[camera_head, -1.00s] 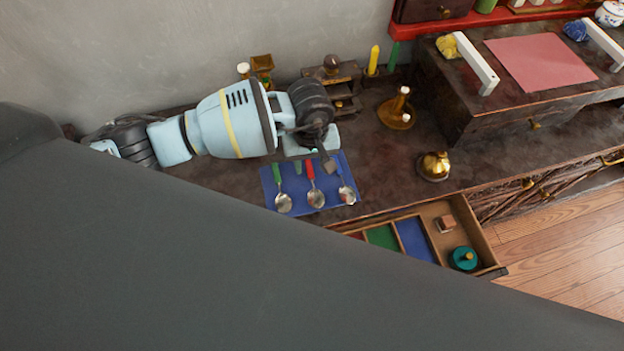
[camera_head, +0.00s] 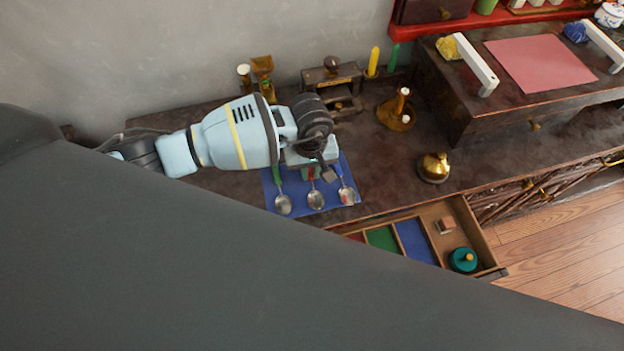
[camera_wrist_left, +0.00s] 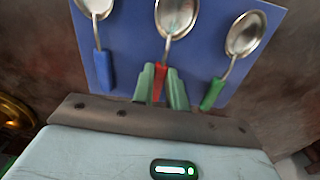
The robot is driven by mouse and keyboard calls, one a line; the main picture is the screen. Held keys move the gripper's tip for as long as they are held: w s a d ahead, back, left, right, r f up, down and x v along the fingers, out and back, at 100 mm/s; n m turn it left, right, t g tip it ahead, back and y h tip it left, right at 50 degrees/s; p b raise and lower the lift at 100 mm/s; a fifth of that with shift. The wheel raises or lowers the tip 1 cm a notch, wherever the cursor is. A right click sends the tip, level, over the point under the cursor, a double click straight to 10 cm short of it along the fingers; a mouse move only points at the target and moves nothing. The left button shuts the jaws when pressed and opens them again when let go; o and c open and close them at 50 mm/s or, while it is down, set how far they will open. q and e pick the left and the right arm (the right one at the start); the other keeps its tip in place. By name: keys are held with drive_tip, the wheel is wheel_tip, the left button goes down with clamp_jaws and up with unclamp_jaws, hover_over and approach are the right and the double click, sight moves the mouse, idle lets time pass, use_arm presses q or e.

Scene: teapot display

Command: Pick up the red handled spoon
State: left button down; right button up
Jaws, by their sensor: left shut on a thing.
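The red handled spoon (camera_head: 315,200) lies in the middle of three spoons on a blue mat (camera_head: 333,208). In the left wrist view its red handle (camera_wrist_left: 160,85) sits between the two green fingertips of my left gripper (camera_wrist_left: 161,84), which is shut on it. In the head view the gripper (camera_head: 311,173) is over the handle and hides most of it. The bowl of the spoon is still over the mat. The green handled spoon (camera_head: 283,204) and the blue handled spoon (camera_head: 346,195) lie on either side. My right gripper is not in view.
An open drawer (camera_head: 440,212) with coloured compartments is below the mat's right side. A brass bell (camera_head: 434,167) stands to the right on the dark table (camera_head: 385,182). A small wooden box (camera_head: 332,78) and a brass candle holder (camera_head: 396,113) stand behind.

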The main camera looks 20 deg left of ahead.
sight(311, 179)
use_arm(q)
drive_tip(key=shift+r, duration=0.5)
drive_tip(key=r, duration=0.1)
drive_tip(key=s+r, duration=0.1)
drive_tip(key=shift+d+r, duration=0.2)
drive_tip(key=shift+r, duration=0.1)
drive_tip(key=s+d, duration=0.3)
drive_tip(key=s, duration=0.3)
drive_tip(key=s+d+r, duration=0.1)
drive_tip(key=s+d, duration=0.2)
drive_tip(key=s, duration=0.4)
drive_tip(key=shift+s+d+r+b, duration=0.15)
drive_tip(key=shift+d+r+b, duration=0.05)
drive_tip(key=shift+d+b, duration=0.2)
